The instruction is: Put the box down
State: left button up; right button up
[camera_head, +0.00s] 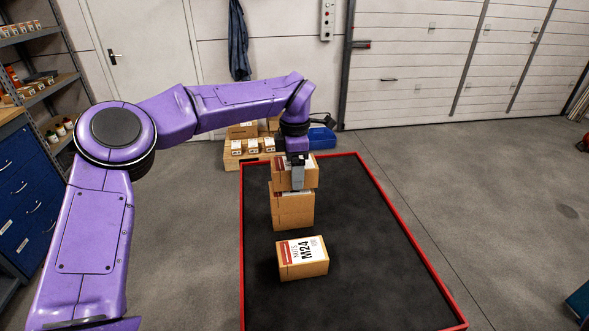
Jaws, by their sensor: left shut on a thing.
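My left gripper (299,172) comes down from above and is shut on a brown cardboard box (280,176). The held box is level and lines up with the top of a stack of similar boxes (293,212). A strip of the stack's top label shows under it; I cannot tell whether the two touch. Another cardboard box (302,258), with a white and red label reading M24, lies on the black mat (365,255) in front of the stack. My right gripper is not in view.
The mat has a red border (397,215) and free room to the right of the boxes. Behind it stand more cardboard boxes (233,162) and a blue bin (322,138). A blue drawer cabinet (28,190) and shelves are at the left.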

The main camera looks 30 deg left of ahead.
aim_at(287, 168)
pick_arm(q)
jog(key=shift+w+a+f, duration=0.1)
jog(key=shift+w+f, duration=0.2)
jog(key=shift+f, duration=0.2)
jog(key=shift+c, duration=0.7)
jog(key=shift+s, duration=0.25)
jog(key=s, duration=0.1)
jog(key=s+r, duration=0.1)
jog(key=s, duration=0.1)
jog(key=shift+f, duration=0.2)
jog(key=o, duration=1.5)
jog(key=shift+w+f, duration=0.55)
jog(key=shift+w, duration=0.45)
jog(key=r, duration=0.8)
jog(key=s+r, duration=0.1)
jog(key=r, duration=0.4)
jog(key=shift+b, duration=0.3)
jog(key=shift+w, duration=0.15)
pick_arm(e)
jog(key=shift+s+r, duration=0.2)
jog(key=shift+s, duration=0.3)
